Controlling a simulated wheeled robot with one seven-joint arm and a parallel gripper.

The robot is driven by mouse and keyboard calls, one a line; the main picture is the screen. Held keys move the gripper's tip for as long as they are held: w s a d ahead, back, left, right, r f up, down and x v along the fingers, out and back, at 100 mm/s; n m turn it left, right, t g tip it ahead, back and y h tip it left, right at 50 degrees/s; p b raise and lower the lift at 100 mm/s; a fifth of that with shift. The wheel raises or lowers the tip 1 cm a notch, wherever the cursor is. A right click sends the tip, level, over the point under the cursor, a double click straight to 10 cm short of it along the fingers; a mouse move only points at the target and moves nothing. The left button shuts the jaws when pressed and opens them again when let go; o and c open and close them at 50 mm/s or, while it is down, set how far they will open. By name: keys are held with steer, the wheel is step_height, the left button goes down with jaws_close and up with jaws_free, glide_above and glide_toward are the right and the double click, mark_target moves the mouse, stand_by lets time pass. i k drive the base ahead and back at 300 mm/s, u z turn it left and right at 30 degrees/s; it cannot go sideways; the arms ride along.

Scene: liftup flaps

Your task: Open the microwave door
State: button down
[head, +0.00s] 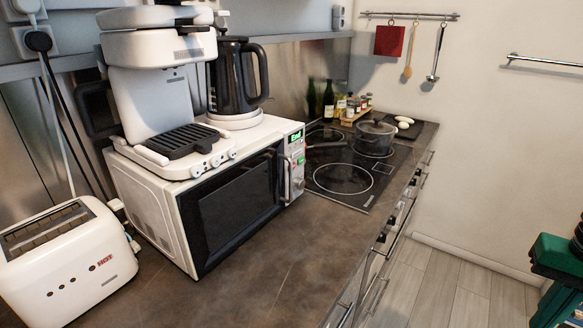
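The white microwave (152,210) stands on the dark countertop, its front turned toward the lower right. Its door (235,203) has a black window and looks closed, lying flush with the body. A pale vertical handle (288,178) is at the door's right side, beside the control panel (298,164) with a green lit display. My gripper does not show in the head view.
The countertop (270,262) before the door is bare.

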mark_target(213, 213)
steer(key=u, duration=1.2)
steer(key=k, duration=0.9)
steer(key=z, duration=0.5)
steer(key=i, duration=1)
steer(key=u, duration=0.05)
